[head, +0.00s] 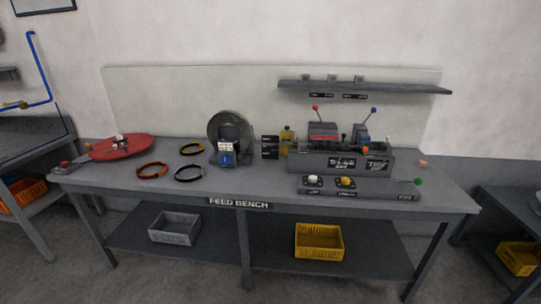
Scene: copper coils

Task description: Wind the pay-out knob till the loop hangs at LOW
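No knob can be surely identified as the pay-out knob at this size. A red round disc (122,147) with small pale and dark parts on top lies at the bench's left end. A dark grey upright wheel (231,128) stands left of the middle, with a white label and a blue part (227,159) at its front. Dark plates (270,147) with small markings stand just right of it. I cannot read the word LOW or make out a hanging loop. Neither of my grippers is in view.
The feed bench (120,181) carries orange, yellow and black coils (188,173) on its left half. A grey machine (345,160) with red and blue levers stands right, behind a control strip (360,190). A shelf (400,87) hangs above. Crates (319,242) sit below.

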